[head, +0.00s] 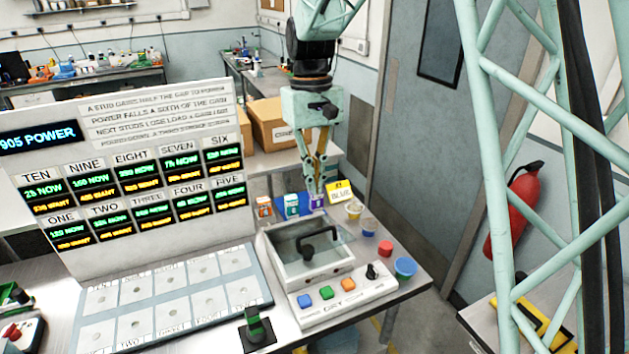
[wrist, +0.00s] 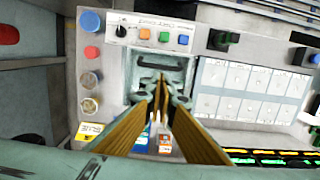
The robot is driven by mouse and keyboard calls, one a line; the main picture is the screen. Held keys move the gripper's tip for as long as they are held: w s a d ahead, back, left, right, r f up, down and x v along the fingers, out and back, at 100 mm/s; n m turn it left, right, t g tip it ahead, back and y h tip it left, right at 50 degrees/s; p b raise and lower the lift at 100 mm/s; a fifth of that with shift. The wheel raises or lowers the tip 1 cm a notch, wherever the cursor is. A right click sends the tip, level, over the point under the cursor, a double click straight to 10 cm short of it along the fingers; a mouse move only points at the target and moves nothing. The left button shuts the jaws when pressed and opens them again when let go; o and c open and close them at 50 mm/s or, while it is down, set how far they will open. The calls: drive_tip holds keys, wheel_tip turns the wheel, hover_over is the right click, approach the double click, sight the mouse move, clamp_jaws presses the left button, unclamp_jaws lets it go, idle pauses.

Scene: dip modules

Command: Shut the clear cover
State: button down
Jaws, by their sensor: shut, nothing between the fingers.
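The clear cover (head: 340,234) is a see-through pane with a black bar handle (head: 318,238), on a pale box (head: 318,275) at the front right of the bench. I cannot tell surely from this angle how far the pane stands open. My gripper (head: 317,200) points down behind the box, apart from the handle in the head view, with its fingers together and empty. In the wrist view my gripper (wrist: 161,83) overlaps the box (wrist: 160,58) and hides much of it.
Small coloured cartons (head: 291,205) and a yellow "BLUE" card (head: 340,191) stand behind the box. Cups and a red cap (head: 385,248) line its right. A button panel (head: 345,293) lies in front. A display board (head: 130,165) stands left.

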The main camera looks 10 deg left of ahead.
sight(316, 231)
drive_tip(key=f, duration=0.7)
drive_tip(key=s+f, duration=0.1)
drive_tip(key=f, duration=0.3)
drive_tip(key=shift+d+f, duration=0.25)
drive_tip(key=shift+f, duration=0.05)
drive_tip(key=shift+s, duration=0.1)
